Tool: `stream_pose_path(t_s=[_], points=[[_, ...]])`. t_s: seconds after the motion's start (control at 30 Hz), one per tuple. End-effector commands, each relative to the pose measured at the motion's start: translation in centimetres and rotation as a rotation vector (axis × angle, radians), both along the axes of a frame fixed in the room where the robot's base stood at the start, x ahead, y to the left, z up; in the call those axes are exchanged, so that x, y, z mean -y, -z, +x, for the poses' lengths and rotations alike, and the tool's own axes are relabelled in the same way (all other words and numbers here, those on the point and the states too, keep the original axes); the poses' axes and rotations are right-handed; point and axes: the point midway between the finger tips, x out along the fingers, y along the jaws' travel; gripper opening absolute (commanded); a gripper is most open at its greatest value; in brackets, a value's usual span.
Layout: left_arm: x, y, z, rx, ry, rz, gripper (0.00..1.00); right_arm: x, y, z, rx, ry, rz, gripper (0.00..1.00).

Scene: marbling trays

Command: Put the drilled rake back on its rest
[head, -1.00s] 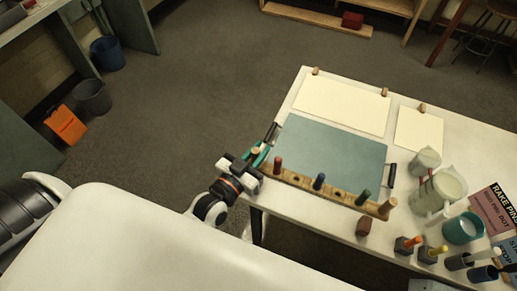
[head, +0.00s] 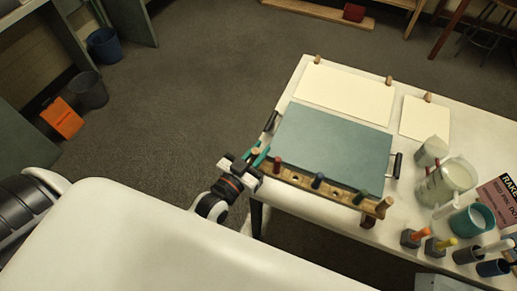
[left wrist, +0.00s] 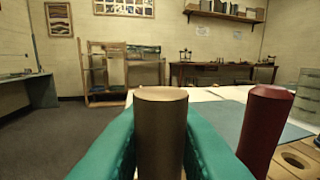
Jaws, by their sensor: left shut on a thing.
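The drilled rake (head: 328,187) is a wooden bar with holes, red, blue and green pegs, and a plain wooden post at each end. It lies across the front side of the blue-green tray (head: 310,125). My left gripper (head: 257,155) is shut on the wooden post at its left end. In the left wrist view this post (left wrist: 160,135) stands upright between the green fingers, with the red peg (left wrist: 266,125) to its right. A small dark brown block (head: 367,221) at the table front is partly hidden behind the rake's right end; I cannot tell if it is the rest. My right gripper is not in view.
On the table's right are two pegs in dark blocks (head: 411,237), a clear jug (head: 447,180), a teal cup (head: 470,220) and dark cylinders. Cream sheets (head: 345,92) lie behind the tray. The tray has black side handles (head: 397,165).

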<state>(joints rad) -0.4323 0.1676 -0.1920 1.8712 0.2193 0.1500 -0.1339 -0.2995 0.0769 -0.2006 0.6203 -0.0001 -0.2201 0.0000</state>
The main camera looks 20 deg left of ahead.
Motion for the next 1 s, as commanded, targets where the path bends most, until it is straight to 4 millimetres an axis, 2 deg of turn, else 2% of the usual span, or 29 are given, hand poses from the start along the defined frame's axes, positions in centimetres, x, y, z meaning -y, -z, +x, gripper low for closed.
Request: stream_pose_path(t_s=[0.4,0.9,0.93,1.0], points=[[0.0,2.3,0.0,0.002,0.0,-0.002,0.0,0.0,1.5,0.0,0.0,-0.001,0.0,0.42],[0.0,2.7,0.0,0.001,0.0,-0.002,0.0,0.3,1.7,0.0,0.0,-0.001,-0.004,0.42],[0.0,2.7,0.0,0.001,0.0,-0.002,0.23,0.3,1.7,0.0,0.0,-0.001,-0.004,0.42],[0.0,2.7,0.0,0.001,0.0,-0.002,0.34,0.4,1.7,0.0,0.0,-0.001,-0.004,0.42]])
